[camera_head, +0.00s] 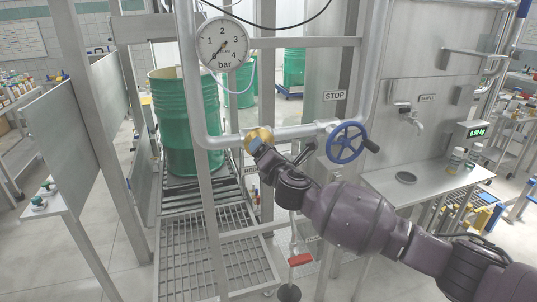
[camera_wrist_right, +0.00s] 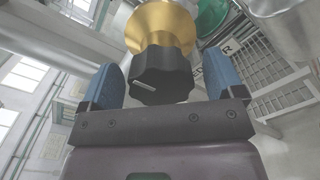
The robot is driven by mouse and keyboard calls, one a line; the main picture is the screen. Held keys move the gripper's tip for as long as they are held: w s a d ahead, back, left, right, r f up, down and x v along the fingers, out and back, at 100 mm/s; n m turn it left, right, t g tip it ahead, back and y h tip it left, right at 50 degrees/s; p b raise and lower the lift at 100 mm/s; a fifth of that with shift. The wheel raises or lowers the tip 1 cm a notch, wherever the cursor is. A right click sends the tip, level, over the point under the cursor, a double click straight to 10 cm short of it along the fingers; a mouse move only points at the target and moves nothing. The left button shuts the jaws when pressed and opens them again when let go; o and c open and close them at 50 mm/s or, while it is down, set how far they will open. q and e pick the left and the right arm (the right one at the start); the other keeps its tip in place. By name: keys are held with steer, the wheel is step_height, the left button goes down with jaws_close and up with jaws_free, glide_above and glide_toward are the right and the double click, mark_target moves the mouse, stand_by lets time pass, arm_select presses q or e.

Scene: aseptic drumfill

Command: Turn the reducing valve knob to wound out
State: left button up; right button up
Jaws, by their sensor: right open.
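The reducing valve has a brass body (camera_head: 257,138) on the steel pipe, below and right of the bar gauge. In the right wrist view the brass body (camera_wrist_right: 161,25) carries a black ribbed knob (camera_wrist_right: 163,78) with a pale pointer line. My right gripper (camera_wrist_right: 165,85) is open, with one blue finger on each side of the knob. A gap shows at each side, and the jaws are not closed on it. In the head view my right gripper (camera_head: 259,152) covers the knob. My left gripper is not in view.
The pressure gauge (camera_head: 224,43) hangs on the pipe, its needle near the low end. A blue handwheel (camera_head: 346,142) sits right of the valve, close to my right arm. A green drum (camera_head: 183,120) stands on the roller conveyor (camera_head: 190,198). A steel shelf (camera_head: 425,180) lies to the right.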

steer(key=shift+s, duration=0.15)
arm_select(q)
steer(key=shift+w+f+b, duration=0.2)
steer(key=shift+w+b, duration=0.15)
steer(key=shift+b, duration=0.3)
arm_select(e)
steer(key=v, duration=1)
steer(key=shift+s+d, duration=0.15)
steer(key=shift+s, duration=0.1)
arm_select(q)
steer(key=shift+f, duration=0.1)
